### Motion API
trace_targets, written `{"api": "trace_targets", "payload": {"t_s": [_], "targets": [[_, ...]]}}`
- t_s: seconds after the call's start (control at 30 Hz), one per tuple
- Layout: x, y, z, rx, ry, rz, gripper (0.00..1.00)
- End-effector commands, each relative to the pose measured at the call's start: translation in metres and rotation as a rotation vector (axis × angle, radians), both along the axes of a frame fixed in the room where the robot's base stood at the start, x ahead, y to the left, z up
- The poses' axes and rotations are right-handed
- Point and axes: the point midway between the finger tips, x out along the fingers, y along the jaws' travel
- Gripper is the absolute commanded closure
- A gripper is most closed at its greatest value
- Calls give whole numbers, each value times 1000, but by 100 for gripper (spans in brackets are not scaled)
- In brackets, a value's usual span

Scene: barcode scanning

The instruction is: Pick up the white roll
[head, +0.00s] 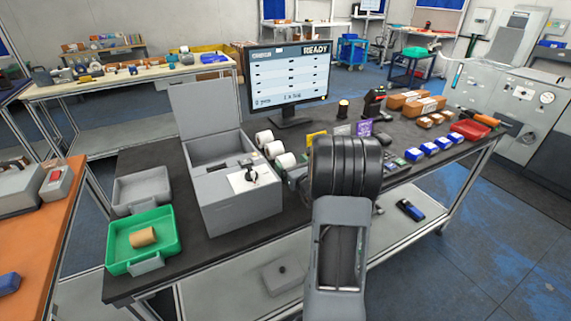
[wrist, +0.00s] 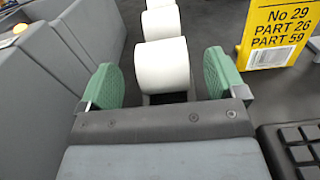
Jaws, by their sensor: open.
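Three white rolls stand in a row on the dark table in the head view, to the right of the grey box; the nearest white roll (head: 286,161) is beside my arm. In the wrist view this nearest roll (wrist: 162,67) lies ahead between the green fingers of my gripper (wrist: 158,80). The gripper is open, with a visible gap between each finger and the roll. The middle roll (wrist: 160,23) and the far roll (wrist: 158,3) line up behind it. In the head view my arm hides most of the gripper.
A grey box with a raised lid (head: 238,205) stands left of the rolls; its wall runs close to my left finger. A yellow label card (wrist: 283,35) and a black keypad (wrist: 295,145) are on the right. A green tray (head: 168,220) holds a brown roll (head: 143,237).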

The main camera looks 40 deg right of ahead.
Motion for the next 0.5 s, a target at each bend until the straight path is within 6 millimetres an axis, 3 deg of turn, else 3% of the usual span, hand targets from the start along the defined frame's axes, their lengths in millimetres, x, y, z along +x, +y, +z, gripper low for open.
{"api": "trace_targets", "payload": {"t_s": [0.3, 0.5], "targets": [[40, -5, 2, 0, 1, 4, 11], [47, -6, 1, 0, 0, 2, 11]]}}
